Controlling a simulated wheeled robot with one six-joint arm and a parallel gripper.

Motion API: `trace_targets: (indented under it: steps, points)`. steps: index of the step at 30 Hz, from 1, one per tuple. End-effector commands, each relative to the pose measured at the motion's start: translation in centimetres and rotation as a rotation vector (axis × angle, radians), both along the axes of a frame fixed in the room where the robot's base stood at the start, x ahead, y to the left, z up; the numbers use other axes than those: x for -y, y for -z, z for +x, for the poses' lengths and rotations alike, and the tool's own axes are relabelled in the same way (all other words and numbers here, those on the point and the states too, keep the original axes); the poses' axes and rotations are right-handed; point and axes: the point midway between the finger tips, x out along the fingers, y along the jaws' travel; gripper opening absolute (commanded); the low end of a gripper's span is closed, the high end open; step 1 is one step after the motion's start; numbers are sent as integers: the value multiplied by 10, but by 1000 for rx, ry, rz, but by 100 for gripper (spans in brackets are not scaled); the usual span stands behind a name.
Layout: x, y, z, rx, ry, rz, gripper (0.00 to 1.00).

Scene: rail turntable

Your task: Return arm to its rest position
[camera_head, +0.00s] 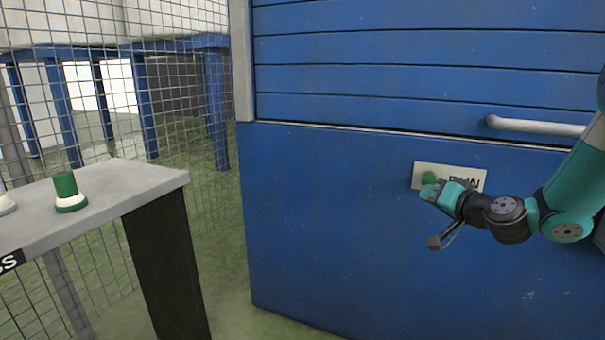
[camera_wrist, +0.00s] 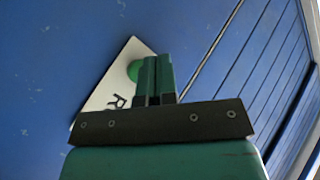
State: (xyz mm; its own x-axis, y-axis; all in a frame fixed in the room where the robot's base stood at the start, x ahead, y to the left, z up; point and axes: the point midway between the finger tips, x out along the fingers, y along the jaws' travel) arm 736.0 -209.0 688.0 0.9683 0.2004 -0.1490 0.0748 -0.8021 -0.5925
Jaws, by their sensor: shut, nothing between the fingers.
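My gripper (camera_head: 430,192) is at the front of the blue panel, at the green button (camera_head: 429,178) on the white RUN plate (camera_head: 421,171). In the wrist view my gripper (camera_wrist: 153,62) has its fingers together with nothing between them. The green button (camera_wrist: 134,71) shows just beside and behind the fingertips, partly covered by them. The RUN plate (camera_wrist: 104,95) appears tilted there, its lettering partly hidden. I cannot tell whether the fingertips touch the button. My arm reaches in from the right edge of the head view.
A grey-topped table (camera_head: 120,190) stands at the left, bearing a green-and-white object (camera_head: 67,192) and part of another white one. Wire mesh fencing (camera_head: 180,70) runs behind it. A pale handle bar (camera_head: 535,126) sticks out of the blue panel (camera_head: 330,220) above my arm. Green floor shows between table and panel.

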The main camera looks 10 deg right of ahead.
Motion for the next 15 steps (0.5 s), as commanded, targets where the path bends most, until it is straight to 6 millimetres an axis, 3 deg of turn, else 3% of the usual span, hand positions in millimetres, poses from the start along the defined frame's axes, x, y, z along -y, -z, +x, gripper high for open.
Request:
trace_targets:
  steps: [2, 4, 8, 9, 12, 15]
  points:
    - [-19, -6, -2, -17, -52, -14, 0]
    - [-50, -13, -8, -51, -137, -38, 0]
    - [-136, -26, -41, -176, -386, -124, 0]
    - [-164, -29, -60, -228, -471, -159, 0]
    - [-219, -32, -116, -370, -663, -263, 0]
    - [-251, -32, -174, -508, -804, -368, 0]
